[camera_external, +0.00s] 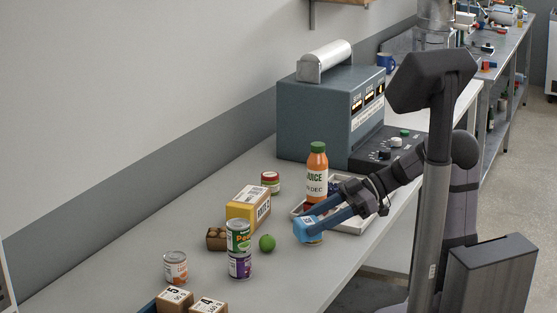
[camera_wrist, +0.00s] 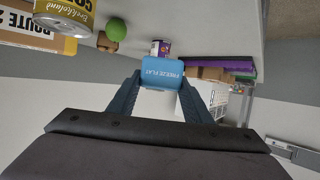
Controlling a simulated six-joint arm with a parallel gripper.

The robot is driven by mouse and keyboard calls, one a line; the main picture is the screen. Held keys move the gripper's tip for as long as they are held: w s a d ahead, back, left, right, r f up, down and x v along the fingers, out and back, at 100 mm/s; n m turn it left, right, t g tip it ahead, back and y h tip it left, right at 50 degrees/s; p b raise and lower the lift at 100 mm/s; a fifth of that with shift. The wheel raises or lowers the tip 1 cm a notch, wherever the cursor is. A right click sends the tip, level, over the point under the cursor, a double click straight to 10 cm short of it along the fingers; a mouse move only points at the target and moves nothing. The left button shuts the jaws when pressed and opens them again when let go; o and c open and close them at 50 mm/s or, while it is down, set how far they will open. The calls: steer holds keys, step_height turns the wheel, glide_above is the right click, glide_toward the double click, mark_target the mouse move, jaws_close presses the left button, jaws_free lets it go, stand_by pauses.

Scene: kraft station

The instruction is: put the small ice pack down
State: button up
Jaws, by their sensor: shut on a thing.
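The small ice pack (camera_external: 307,229) is light blue. My gripper (camera_external: 324,217) is shut on it above the front part of the bench, left of the tray. In the wrist view the ice pack (camera_wrist: 162,72) sits between the two fingertips (camera_wrist: 161,82), with "FREEZE FLAT" on its face. A yellowish thing (camera_external: 315,239) shows just below the pack in the external view. I cannot tell whether the pack touches it.
A grey tray (camera_external: 352,226) holds an orange juice bottle (camera_external: 317,175). A yellow box (camera_external: 242,211), a green ball (camera_external: 267,243), stacked cans (camera_external: 239,250) and another can (camera_external: 175,268) stand left. Brown boxes (camera_external: 174,300) are at the near end. Bare bench lies between.

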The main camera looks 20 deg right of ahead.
steer(key=shift+f, duration=3.95)
steer(key=shift+f, duration=0.15)
steer(key=o, duration=1.1)
steer(key=shift+r, duration=0.2)
steer(key=b+v, duration=0.1)
steer(key=v, duration=1.1)
